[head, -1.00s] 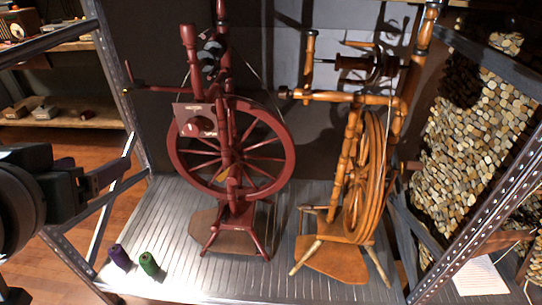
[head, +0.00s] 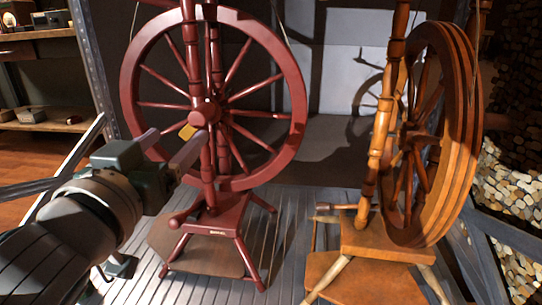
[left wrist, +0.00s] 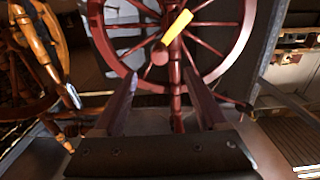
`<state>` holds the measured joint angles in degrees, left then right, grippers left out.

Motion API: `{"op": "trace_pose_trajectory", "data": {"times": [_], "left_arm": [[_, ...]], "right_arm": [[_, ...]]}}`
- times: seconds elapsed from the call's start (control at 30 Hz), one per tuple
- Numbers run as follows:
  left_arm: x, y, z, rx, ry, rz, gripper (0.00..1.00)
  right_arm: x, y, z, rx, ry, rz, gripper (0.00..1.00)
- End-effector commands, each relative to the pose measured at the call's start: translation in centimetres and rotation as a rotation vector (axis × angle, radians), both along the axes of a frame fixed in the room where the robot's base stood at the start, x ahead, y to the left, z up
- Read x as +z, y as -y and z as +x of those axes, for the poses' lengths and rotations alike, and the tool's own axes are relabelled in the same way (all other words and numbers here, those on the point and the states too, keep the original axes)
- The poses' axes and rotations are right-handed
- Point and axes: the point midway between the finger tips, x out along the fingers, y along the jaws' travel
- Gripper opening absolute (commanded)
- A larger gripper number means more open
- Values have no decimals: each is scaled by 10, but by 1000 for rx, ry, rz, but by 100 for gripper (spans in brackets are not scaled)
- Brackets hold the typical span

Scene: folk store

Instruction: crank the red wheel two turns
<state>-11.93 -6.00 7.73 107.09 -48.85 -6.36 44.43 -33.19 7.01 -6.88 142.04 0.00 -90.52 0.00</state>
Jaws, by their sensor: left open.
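The red wheel (head: 297,108) is upright on a red spinning-wheel stand (head: 210,222), with spokes and a round hub. A small yellow crank handle (head: 187,131) shows near the hub; it also shows in the left wrist view (left wrist: 178,26), above and between the fingers, in front of the red wheel (left wrist: 97,28). My left gripper (head: 172,145) is open and empty, in front of the wheel's lower left, with its fingers pointing at the hub. In the left wrist view both fingers of my left gripper (left wrist: 165,105) are apart with nothing between them. My right gripper is not in view.
An orange wooden spinning wheel (head: 459,130) stands close on the right, on the same ribbed metal shelf (head: 285,245). A metal shelf post (head: 93,70) rises on the left, near my arm.

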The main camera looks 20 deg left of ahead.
Motion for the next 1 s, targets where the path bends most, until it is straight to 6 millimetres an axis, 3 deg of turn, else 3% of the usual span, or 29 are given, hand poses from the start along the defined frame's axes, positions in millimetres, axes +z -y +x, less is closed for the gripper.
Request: {"op": "trace_pose_trajectory", "data": {"times": [0.27, 1.0], "left_arm": [[-2, -3, 15, -4, 5, 0, 75], [-3, -24, 102, -2, 5, 1, 75]], "right_arm": [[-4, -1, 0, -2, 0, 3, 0], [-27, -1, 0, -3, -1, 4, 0]]}}
